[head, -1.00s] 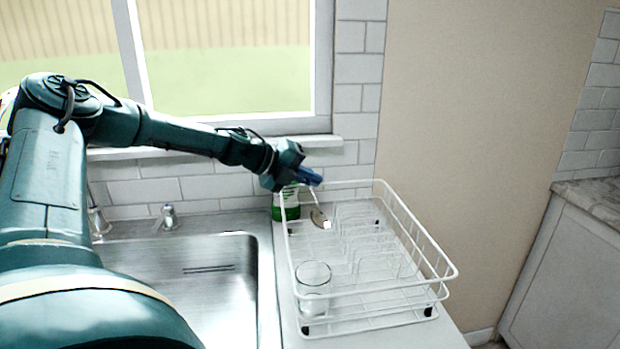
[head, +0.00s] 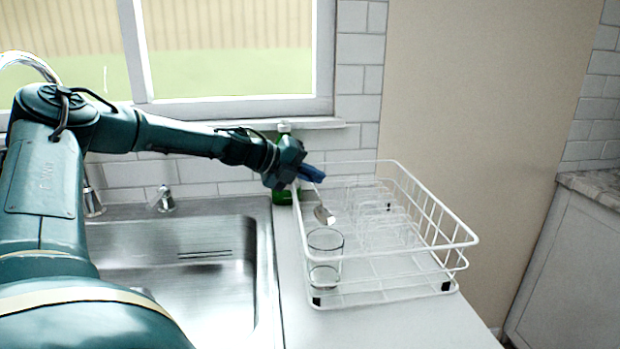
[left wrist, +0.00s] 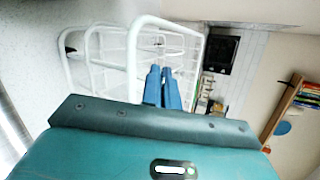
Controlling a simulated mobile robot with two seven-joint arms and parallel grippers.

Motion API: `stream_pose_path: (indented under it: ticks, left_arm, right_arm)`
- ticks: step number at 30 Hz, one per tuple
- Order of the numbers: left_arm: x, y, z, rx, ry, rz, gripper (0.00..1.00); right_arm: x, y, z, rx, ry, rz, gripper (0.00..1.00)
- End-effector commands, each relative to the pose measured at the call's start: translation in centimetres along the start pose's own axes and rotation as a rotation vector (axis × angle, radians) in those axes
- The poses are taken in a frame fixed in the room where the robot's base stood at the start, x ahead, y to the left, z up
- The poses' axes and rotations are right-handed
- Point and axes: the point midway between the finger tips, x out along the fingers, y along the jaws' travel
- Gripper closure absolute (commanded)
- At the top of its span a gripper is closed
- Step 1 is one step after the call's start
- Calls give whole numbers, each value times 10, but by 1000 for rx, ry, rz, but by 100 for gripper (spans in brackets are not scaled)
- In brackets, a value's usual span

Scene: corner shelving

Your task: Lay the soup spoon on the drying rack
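The soup spoon (head: 324,215) hangs tilted in the head view, its bowl end down, over the back left part of the white wire drying rack (head: 437,200). My left gripper (head: 312,173), with blue fingers, is shut on the spoon's upper end near the rack's back left corner. In the left wrist view the blue fingers (left wrist: 162,88) lie close together in front of the rack's white wires (left wrist: 135,50); I cannot make out the spoon there. My right gripper is not in view.
A clear glass (head: 325,255) stands in the rack's front left part. A green bottle (head: 283,188) stands behind my left gripper by the tiled wall. The steel sink (head: 190,275) is left of the rack. The rack's middle and right look empty.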

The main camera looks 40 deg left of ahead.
Motion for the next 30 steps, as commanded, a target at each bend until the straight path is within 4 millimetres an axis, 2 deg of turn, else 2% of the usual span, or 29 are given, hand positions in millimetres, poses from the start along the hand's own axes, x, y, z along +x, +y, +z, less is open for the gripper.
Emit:
stream_pose_path:
  ticks: [1, 9, 16, 19, 28, 30]
  left_arm:
    - [8, 37, -16, -9, 31, 54, 100]
    - [8, 38, -16, -8, 30, 54, 100]
    - [8, 38, -16, -8, 30, 54, 81]
    - [5, 36, -16, -8, 29, 53, 79]
    - [-26, 26, -14, -6, 25, 38, 79]
    - [-34, 23, -15, -5, 24, 35, 76]
  right_arm:
    - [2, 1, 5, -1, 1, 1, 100]
    - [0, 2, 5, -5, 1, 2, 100]
    - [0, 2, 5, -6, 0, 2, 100]
    - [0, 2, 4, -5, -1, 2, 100]
    - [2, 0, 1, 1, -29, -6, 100]
    - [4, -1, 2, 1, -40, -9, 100]
